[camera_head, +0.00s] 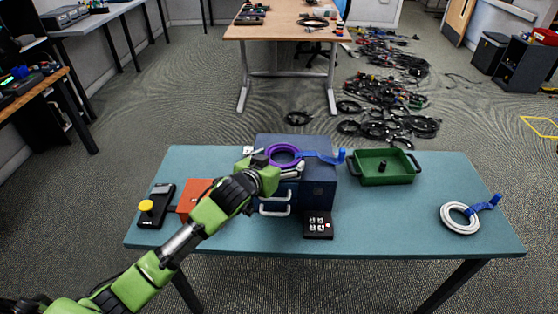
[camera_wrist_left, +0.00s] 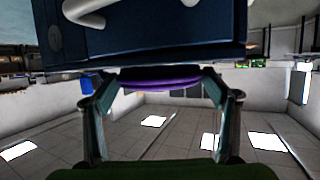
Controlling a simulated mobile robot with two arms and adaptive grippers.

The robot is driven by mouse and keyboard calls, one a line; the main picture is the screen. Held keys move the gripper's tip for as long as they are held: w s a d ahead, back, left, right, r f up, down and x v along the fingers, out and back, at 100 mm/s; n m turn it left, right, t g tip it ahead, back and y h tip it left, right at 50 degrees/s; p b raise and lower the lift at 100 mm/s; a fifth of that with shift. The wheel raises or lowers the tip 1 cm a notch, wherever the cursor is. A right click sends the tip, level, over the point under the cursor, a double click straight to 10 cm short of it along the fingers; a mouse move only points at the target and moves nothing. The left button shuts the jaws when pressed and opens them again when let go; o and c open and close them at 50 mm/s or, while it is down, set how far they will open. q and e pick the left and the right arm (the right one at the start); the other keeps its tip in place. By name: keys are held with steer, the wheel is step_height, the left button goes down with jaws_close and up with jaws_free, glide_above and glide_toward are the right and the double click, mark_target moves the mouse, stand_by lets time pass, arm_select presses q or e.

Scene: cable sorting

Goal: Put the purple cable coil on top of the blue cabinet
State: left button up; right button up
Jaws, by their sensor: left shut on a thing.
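The purple cable coil (camera_head: 283,155) with a blue strap is over the top of the blue cabinet (camera_head: 319,190). My left gripper (camera_head: 272,165) is shut on the coil's near side. In the left wrist view the coil (camera_wrist_left: 160,84) shows as a purple band between the fingers of my left gripper (camera_wrist_left: 160,92), close to the cabinet (camera_wrist_left: 150,40). I cannot tell whether the coil touches the cabinet top. My left arm hides part of the cabinet's front left. My right gripper is not in view.
On the teal table (camera_head: 400,225) are a green tray (camera_head: 385,181), a white coil (camera_head: 460,218) with a blue strap, a small black box (camera_head: 318,226), an orange box (camera_head: 192,196) and a black device with a yellow knob (camera_head: 147,207). The table's right front is clear.

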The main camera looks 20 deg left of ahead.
arm_select(q)
steer(key=shift+r, duration=0.1)
steer(key=o, duration=1.3)
steer(key=shift+f, duration=0.2)
steer(key=shift+r, duration=0.2)
steer(key=v, duration=1.2)
